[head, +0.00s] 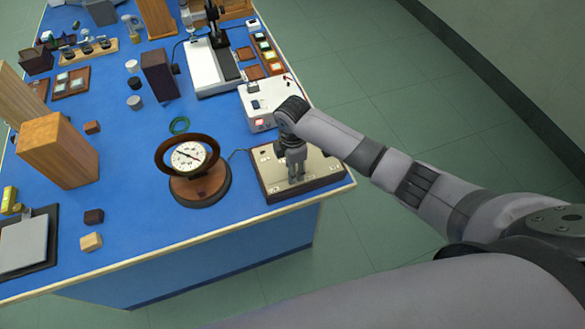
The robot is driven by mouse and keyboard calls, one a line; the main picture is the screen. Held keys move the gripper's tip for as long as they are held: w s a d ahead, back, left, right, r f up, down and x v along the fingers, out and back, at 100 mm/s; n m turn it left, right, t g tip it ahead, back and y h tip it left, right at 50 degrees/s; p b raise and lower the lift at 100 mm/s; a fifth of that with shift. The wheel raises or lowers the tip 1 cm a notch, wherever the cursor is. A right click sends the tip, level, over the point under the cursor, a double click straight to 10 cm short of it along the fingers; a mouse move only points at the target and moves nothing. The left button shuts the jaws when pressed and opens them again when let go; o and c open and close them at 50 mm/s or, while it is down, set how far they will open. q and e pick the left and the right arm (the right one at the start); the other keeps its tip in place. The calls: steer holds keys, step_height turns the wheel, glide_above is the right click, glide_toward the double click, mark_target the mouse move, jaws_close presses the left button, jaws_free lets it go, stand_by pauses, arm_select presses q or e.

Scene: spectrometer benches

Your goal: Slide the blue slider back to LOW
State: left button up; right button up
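A low metal-topped panel (330,172) on a dark wooden base sits at the right front corner of the blue bench. My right gripper (296,178) points down over the middle of this panel, its fingertips at or just above the plate. The fingers look close together, but they are too small to tell whether they are shut or hold anything. I cannot make out a blue slider or a LOW mark; the gripper covers part of the panel. My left gripper is not in view.
A round dial gauge (188,156) on a wooden base stands left of the panel. A white box (258,104) with a red light stands behind it. A wooden block (58,150) is at the left. The blue bench top (150,225) is clear in front of the gauge.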

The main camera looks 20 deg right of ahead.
steer(key=shift+f, duration=0.95)
steer(key=shift+c, duration=0.2)
jaws_close()
